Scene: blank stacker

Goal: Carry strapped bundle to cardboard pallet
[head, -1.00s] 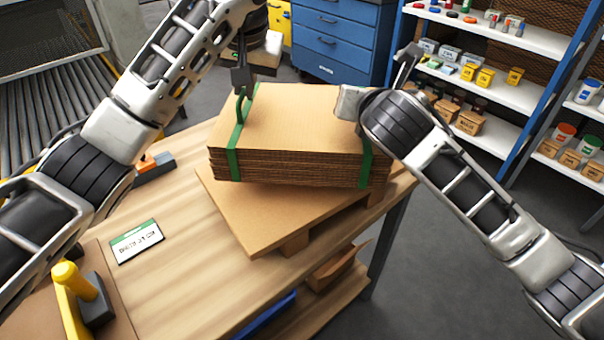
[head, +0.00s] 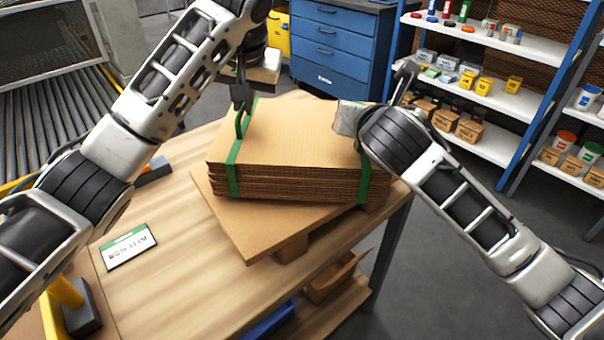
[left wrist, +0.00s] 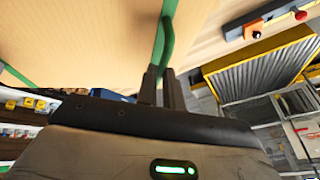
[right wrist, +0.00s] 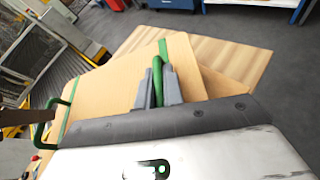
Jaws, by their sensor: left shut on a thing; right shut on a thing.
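The strapped bundle (head: 290,135) is a stack of brown cardboard sheets with green straps at both ends. It appears level above the cardboard pallet (head: 245,225), turned at an angle to it. I cannot tell whether they touch. My left gripper (head: 241,105) is shut on the green strap handle at the bundle's left end; this handle (left wrist: 165,35) shows in the left wrist view. My right gripper (right wrist: 158,90) is shut on the other green handle (right wrist: 157,70). In the head view my right arm hides its fingertips.
The pallet lies on a wooden table (head: 165,285) with a label card (head: 128,247) at left. An open cardboard box (head: 330,278) sits on the shelf below. A blue drawer cabinet (head: 335,45) and stocked white shelves (head: 480,85) stand behind. Grey floor is free at right.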

